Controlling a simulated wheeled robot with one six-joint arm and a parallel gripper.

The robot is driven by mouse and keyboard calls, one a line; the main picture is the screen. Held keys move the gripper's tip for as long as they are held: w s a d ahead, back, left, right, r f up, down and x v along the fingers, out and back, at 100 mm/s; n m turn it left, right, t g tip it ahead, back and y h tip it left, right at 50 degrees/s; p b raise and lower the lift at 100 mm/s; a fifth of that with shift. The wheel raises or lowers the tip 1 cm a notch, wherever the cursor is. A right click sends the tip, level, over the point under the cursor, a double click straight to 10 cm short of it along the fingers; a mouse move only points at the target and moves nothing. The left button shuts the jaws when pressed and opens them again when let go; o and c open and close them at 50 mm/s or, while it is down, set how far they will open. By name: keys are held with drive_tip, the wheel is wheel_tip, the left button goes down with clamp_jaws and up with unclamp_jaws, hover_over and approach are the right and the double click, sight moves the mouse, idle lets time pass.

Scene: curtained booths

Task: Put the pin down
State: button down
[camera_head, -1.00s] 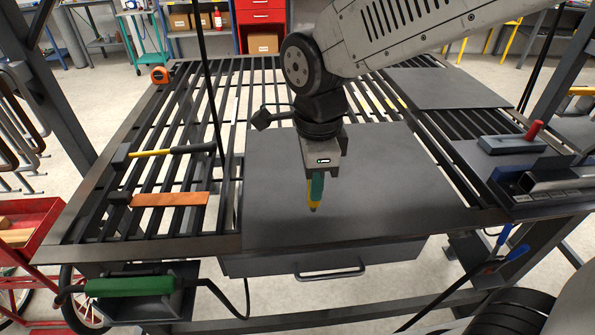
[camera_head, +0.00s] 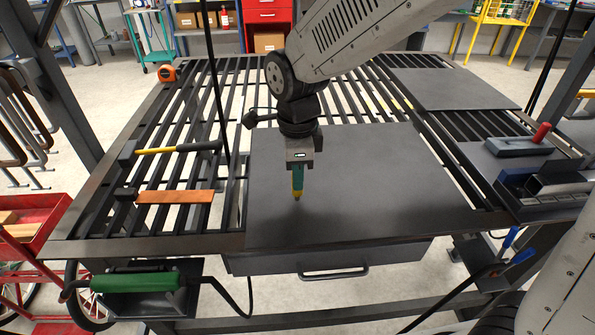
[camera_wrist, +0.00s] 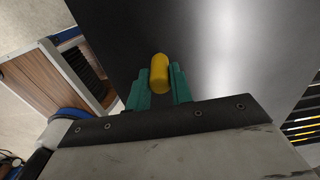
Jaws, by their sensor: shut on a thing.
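The pin is a short yellow cylinder (camera_head: 297,194), held upright below my gripper (camera_head: 298,184) over the dark flat plate (camera_head: 370,190) on the slatted table. My gripper has teal fingers and is shut on the pin. In the wrist view the yellow pin (camera_wrist: 159,74) shows between the two teal fingers (camera_wrist: 159,90), with the grey plate surface beyond it. I cannot tell whether the pin's lower end touches the plate.
An orange tape measure (camera_head: 167,73) sits at the back left. A second plate (camera_head: 455,89) lies at the back right. The plate around my gripper is clear.

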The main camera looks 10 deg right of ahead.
drive_tip(key=shift+f, duration=0.1)
drive_tip(key=shift+f, duration=0.15)
drive_tip(key=c, duration=1.2)
unclamp_jaws()
drive_tip(key=shift+f, duration=0.1)
drive_tip(key=shift+c, duration=0.2)
wheel_tip(320, 180, up, 13)
drive_tip(key=s+d+f+n+t, duration=0.1)
drive_tip(key=s+d+f+n, duration=0.1)
drive_tip(key=s+d+n, duration=1.6)
drive_tip(key=shift+s+d, duration=0.75)
drive_tip(key=shift+d, duration=0.7)
